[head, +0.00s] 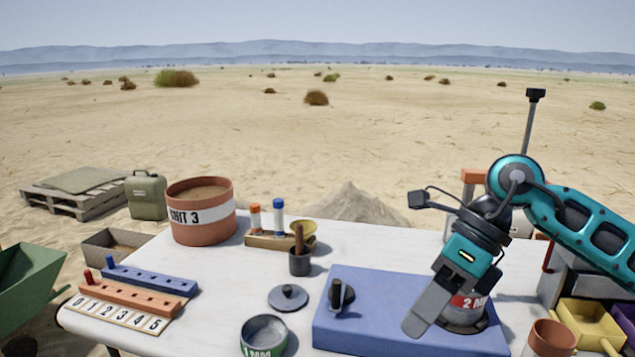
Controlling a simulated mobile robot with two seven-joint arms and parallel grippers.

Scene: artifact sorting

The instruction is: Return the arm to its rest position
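My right arm comes in from the right in teal and black. Its gripper (420,318) hangs over the right part of the blue mat (385,290), grey fingers pointing down and to the left. The fingers overlap in this view, so whether they are open or shut cannot be told. A round tin with a red "2 M" label (468,303) is on the mat just behind and right of the fingers, partly hidden by them. I cannot tell whether the gripper touches it. My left gripper is not in view.
Yellow bins (590,322) stand at right. The air above the table's left half is free.

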